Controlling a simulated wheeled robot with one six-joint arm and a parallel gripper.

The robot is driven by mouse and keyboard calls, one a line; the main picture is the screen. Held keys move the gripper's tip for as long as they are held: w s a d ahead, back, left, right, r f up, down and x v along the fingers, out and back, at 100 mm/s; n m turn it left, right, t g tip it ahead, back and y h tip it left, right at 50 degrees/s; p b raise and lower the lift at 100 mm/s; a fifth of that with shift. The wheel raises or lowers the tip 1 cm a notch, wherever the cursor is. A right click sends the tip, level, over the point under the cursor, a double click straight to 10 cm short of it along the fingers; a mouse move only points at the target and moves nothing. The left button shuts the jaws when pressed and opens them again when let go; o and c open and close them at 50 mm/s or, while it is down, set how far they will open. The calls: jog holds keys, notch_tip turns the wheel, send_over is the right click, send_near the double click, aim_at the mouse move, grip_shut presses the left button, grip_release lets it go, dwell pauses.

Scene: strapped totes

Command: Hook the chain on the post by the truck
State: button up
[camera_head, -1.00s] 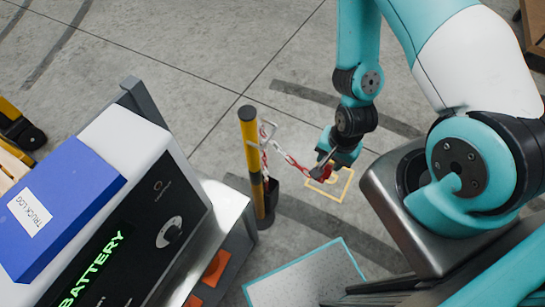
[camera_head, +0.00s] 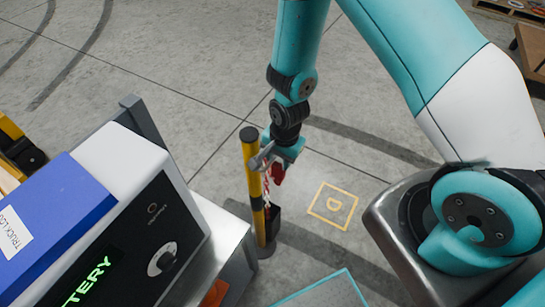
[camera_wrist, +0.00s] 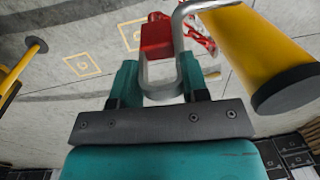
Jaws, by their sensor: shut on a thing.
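The yellow post (camera_head: 254,180) with a dark cap stands upright beside the grey cabinet. It fills the upper right of the wrist view (camera_wrist: 255,50). My gripper (camera_head: 281,163) is close to the post's right side, near its top. In the wrist view its teal fingers (camera_wrist: 158,80) are shut on the chain's end piece, a red block (camera_wrist: 156,38) with a grey metal loop. The red and white chain (camera_head: 267,192) hangs beside the post, partly hidden. A bent grey rod (camera_wrist: 181,22) from the post reaches the end piece; I cannot tell if they are hooked.
A white and black cabinet (camera_head: 172,220) with a lit battery display stands left of the post, a blue TRUCK LOG binder (camera_head: 55,215) on top. A yellow floor square marked D (camera_head: 333,206) lies right of the post.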

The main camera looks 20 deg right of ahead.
aim_at(272, 161)
jog(key=shift+w+a, duration=0.2)
jog(key=shift+w, duration=0.15)
jog(key=shift+w+a+r+p, duration=0.15)
jog(key=shift+w+a+p, duration=0.3)
jog(key=shift+w, duration=0.1)
notch_tip(272, 161, down, 3)
jog(key=shift+r+p, duration=0.2)
jog(key=shift+p, duration=0.3)
jog(key=shift+f, duration=0.4)
